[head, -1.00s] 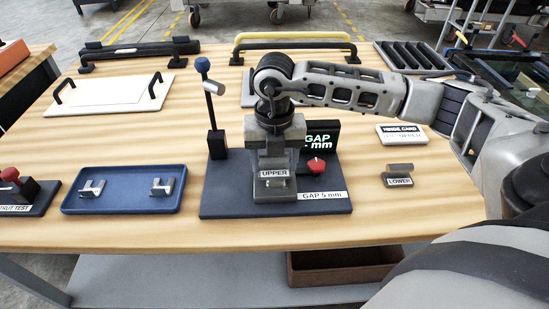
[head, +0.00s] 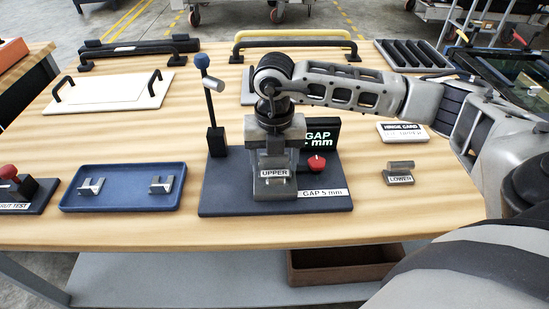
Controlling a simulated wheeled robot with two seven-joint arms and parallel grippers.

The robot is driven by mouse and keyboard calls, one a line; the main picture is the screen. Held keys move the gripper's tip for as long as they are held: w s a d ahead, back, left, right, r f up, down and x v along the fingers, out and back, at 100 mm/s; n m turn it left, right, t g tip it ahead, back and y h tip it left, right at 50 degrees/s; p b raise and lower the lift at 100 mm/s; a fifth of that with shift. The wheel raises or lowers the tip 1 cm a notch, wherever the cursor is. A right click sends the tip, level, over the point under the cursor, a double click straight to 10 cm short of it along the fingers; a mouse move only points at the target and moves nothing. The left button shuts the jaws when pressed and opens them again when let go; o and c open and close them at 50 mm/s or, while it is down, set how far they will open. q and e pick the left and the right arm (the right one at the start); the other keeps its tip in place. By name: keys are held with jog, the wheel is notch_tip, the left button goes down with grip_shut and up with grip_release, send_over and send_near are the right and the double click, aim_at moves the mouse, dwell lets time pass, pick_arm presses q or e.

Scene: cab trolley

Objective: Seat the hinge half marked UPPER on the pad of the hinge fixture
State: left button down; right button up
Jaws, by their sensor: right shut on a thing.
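The hinge half marked UPPER (head: 275,174) is a grey metal piece with a white label, at the middle of the hinge fixture (head: 235,205). My right gripper (head: 275,160) is directly above it, pointing down, shut on it. The fixture is a dark base with a "GAP 5 mm" label, a red knob (head: 317,163) and a dark display reading "GAP - mm". The pad is hidden behind the hinge half and the gripper, so I cannot tell whether the piece touches it. My left gripper is not in view.
The hinge half marked LOWER (head: 399,173) and a hinge card (head: 402,133) lie right of the fixture. A blue tray (head: 125,204) with two metal brackets is at the left. A blue-topped post (head: 212,105) rises at the fixture's back left, close to my gripper.

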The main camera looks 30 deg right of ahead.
dwell(0.3)
jog(key=o, duration=1.3)
jog(key=shift+c, duration=0.2)
